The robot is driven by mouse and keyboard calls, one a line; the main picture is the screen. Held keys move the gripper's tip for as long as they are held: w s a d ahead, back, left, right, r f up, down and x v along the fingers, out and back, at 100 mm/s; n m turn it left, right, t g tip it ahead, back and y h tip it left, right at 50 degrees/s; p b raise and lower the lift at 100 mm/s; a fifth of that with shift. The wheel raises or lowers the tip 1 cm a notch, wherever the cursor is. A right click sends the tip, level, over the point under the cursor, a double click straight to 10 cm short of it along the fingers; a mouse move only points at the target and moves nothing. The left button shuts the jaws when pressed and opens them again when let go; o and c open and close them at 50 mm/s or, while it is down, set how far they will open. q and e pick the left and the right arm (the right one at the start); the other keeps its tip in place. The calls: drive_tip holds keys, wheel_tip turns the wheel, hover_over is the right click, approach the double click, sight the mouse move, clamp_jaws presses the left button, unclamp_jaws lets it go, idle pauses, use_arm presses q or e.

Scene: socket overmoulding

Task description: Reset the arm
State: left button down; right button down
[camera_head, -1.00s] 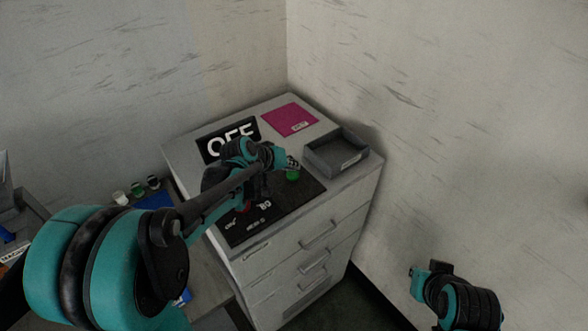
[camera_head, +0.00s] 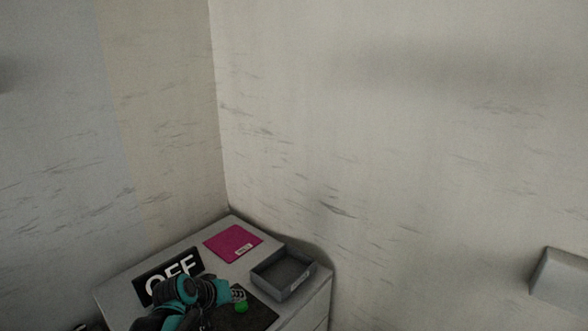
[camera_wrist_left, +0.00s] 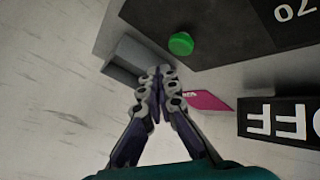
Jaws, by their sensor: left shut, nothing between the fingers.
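My left gripper (camera_wrist_left: 160,72) is shut and empty in the left wrist view, with its fingertips together above the cabinet top. In the head view my left arm comes in at the bottom left, and the left gripper (camera_head: 238,293) is small, close to a green round piece (camera_head: 242,307). The green piece (camera_wrist_left: 181,44) also shows in the left wrist view, on the black mat (camera_wrist_left: 215,25), apart from the fingertips. My right gripper is in neither view now.
The white cabinet (camera_head: 118,292) stands in the corner. On it are a black OFF sign (camera_head: 168,275), a magenta sheet (camera_head: 232,242) and an open grey tray (camera_head: 284,274). A white box (camera_head: 562,276) shows at the right wall. White walls close in behind.

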use_arm(q)
drive_tip(key=shift+m+g+y, duration=0.3)
drive_tip(key=shift+m+y, duration=0.5)
drive_tip(key=s+f+b, duration=0.1)
drive_tip(key=s, duration=0.3)
drive_tip(key=s+b, duration=0.1)
drive_tip(key=s, duration=0.2)
drive_tip(key=s+d+f+b, duration=0.1)
drive_tip(key=s, duration=0.3)
drive_tip(key=shift+s+f, duration=0.35)
drive_tip(key=s+a+f+m+y+b, duration=0.1)
drive_tip(key=s+f, duration=0.4)
drive_tip(key=s, duration=0.5)
drive_tip(key=shift+s+a+f+m+y+b, duration=0.3)
drive_tip(key=shift+y+b, duration=0.2)
drive_tip(key=shift+b, duration=0.65)
drive_tip(key=c, duration=2.3)
unclamp_jaws()
